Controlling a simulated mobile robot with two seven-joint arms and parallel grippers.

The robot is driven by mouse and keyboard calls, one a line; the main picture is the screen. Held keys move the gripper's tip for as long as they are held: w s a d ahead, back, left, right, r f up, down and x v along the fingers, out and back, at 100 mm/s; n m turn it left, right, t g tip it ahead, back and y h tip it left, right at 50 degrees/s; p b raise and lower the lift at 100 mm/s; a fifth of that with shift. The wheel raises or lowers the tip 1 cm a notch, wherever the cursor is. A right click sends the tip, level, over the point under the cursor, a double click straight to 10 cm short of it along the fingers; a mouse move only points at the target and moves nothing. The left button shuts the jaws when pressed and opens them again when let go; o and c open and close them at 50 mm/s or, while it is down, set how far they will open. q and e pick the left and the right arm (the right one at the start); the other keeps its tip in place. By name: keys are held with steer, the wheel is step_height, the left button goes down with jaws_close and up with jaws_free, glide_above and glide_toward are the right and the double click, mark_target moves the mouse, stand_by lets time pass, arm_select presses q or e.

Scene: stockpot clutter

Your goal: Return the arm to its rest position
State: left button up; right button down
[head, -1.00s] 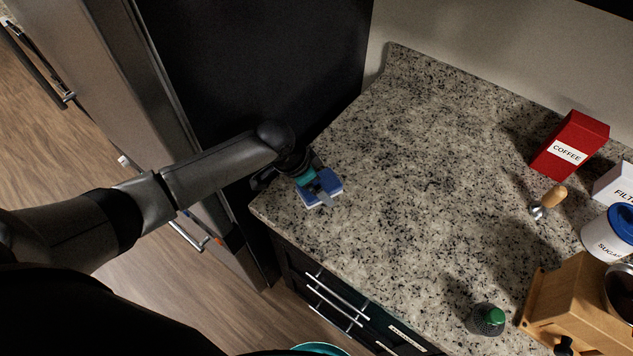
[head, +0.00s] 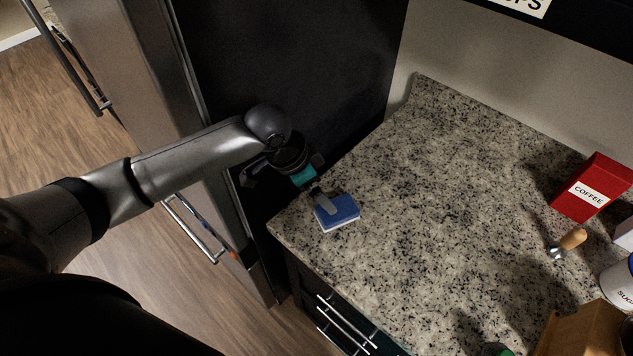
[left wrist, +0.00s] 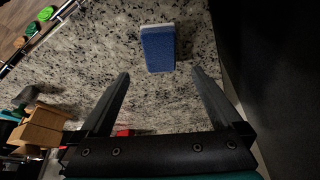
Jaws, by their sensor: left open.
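My left arm reaches in from the left in the head view, past the dark side of the tall steel appliance. My left gripper (head: 322,200) is over the near left corner of the counter, beside a blue sponge (head: 340,210) with a white layer. In the left wrist view the gripper (left wrist: 160,75) is open, its two fingers apart with nothing held between them. The sponge (left wrist: 158,48) lies on the counter beyond the fingertips there. My right gripper is not in view.
The granite counter (head: 430,190) is mostly clear in the middle. The steel appliance (head: 140,75) is close to my left arm. Drawers (head: 340,322) are below the counter edge.

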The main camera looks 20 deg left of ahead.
arm_select(q)
steer(key=shift+s+a+r, duration=0.15)
steer(key=shift+s+r, duration=0.05)
steer(key=shift+r, duration=0.3)
